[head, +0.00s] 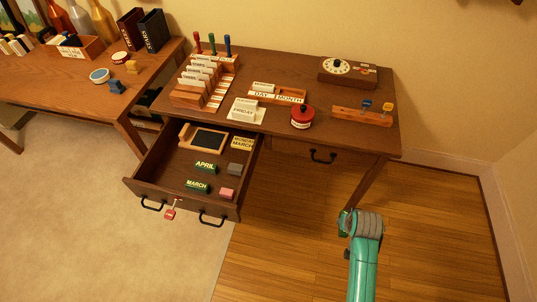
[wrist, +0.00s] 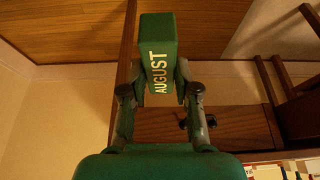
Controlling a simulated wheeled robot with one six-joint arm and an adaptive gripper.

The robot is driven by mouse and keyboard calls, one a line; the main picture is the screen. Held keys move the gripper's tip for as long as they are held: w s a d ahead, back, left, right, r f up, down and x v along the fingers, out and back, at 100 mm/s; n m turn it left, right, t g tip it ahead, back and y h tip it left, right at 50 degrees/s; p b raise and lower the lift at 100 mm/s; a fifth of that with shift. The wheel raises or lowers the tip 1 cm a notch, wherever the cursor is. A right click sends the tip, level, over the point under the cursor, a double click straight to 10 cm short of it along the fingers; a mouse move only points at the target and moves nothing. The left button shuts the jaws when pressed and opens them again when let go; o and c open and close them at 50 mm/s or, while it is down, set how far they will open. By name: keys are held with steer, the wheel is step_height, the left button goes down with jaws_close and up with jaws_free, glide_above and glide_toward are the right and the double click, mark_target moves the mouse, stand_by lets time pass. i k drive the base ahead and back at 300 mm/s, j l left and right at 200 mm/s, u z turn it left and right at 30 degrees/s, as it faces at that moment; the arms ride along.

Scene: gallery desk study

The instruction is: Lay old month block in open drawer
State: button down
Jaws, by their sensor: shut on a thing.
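My gripper (wrist: 160,88) is shut on a dark green block (wrist: 157,45) with AUGUST in pale letters, seen in the wrist view. In the head view my arm is at the lower right, in front of the desk and right of the drawer. The gripper is mostly hidden there behind my wrist. The open drawer (head: 150,178) juts from the left of the desk. In it lie green blocks marked APRIL (head: 205,167) and MARCH (head: 197,186), clear of my gripper. The DAY/MONTH holder (head: 277,97) stands on the desk; its month side looks empty.
The drawer also holds a framed slate (head: 208,138), a cream card (head: 242,143), a grey block (head: 235,169) and a pink block (head: 227,194). A red tag (head: 170,213) hangs at its front. A shut drawer (head: 320,155) is beside it. Open floor lies in front.

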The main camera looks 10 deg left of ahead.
mark_target(171, 172)
steer(key=k+u, duration=0.3)
steer(key=k+j+u, duration=0.1)
steer(key=u, duration=1.75)
steer(key=i+l, duration=0.15)
steer(key=l, duration=0.25)
steer(key=i+l, duration=0.15)
steer(key=l, duration=0.2)
steer(key=i+l, duration=0.15)
steer(key=l, duration=0.25)
steer(key=i+l+u, duration=0.1)
steer(key=l, duration=0.3)
steer(key=i+l, duration=0.2)
steer(key=l, duration=0.2)
steer(key=i+l, duration=0.15)
steer(key=l, duration=0.25)
